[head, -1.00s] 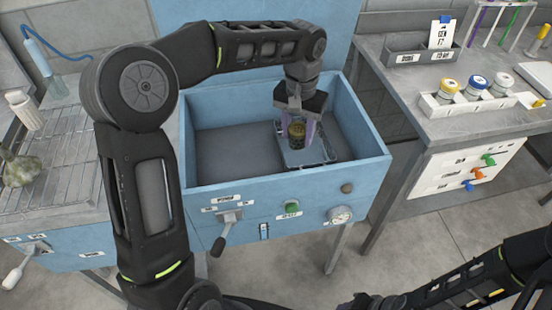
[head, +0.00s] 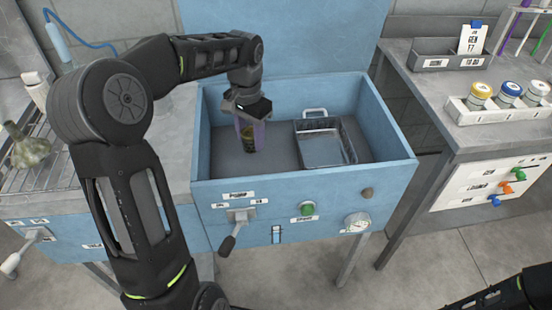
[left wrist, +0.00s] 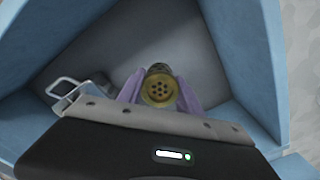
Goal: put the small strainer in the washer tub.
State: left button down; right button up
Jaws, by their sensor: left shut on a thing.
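The small strainer (head: 248,137) is a short, dark cylinder with a yellowish perforated end. My left gripper (head: 249,128) is shut on it, inside the blue washer tub (head: 305,185). In the left wrist view the strainer (left wrist: 160,87) sits between the purple fingers, its holed face toward the camera. It is in the left part of the tub, low near the grey floor; I cannot tell whether it touches the floor. Part of my right arm shows at the lower right, but its gripper is out of view.
A grey metal basket (head: 325,145) with a handle stands in the tub, right of the strainer. The tub's front has a lever (head: 232,235), a green button (head: 307,209) and a gauge (head: 357,221). A bench with a rack of capped jars (head: 505,105) stands at right.

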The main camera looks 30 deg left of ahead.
aim_at(250, 132)
pick_arm(q)
notch_tip(250, 132, down, 5)
jog(key=shift+f, duration=0.1)
jog(key=shift+f, duration=1.85)
jog(key=shift+f, duration=0.2)
jog(key=c, duration=0.8)
grip_release()
jog(key=shift+r, duration=0.15)
notch_tip(250, 132, up, 12)
jog(key=shift+r, duration=0.1)
